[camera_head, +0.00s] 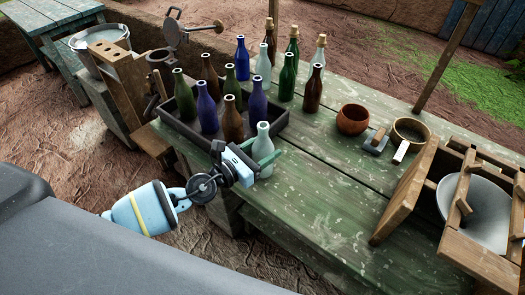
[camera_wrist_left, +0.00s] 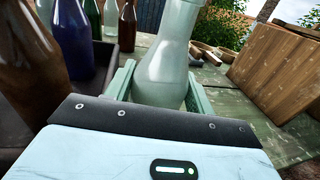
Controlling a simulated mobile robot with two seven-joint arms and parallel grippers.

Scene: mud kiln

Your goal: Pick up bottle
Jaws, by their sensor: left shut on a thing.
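A pale grey-green bottle (camera_head: 263,145) stands upright at the near edge of the green table, in front of the dark tray. My left gripper (camera_head: 266,162) is shut on this bottle, with its green fingers on either side of the lower body. In the left wrist view the pale bottle (camera_wrist_left: 163,70) sits between the two fingers (camera_wrist_left: 155,88), and its top is cut off by the frame. Whether its base touches the table cannot be seen. My right gripper is not in view.
A dark tray (camera_head: 277,122) holds several brown, blue and green bottles close beside the gripper. More bottles stand behind it. A brown bowl (camera_head: 352,119) and a wooden frame with a metal bowl (camera_head: 476,212) are to the right. The table's front middle (camera_head: 330,205) is clear.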

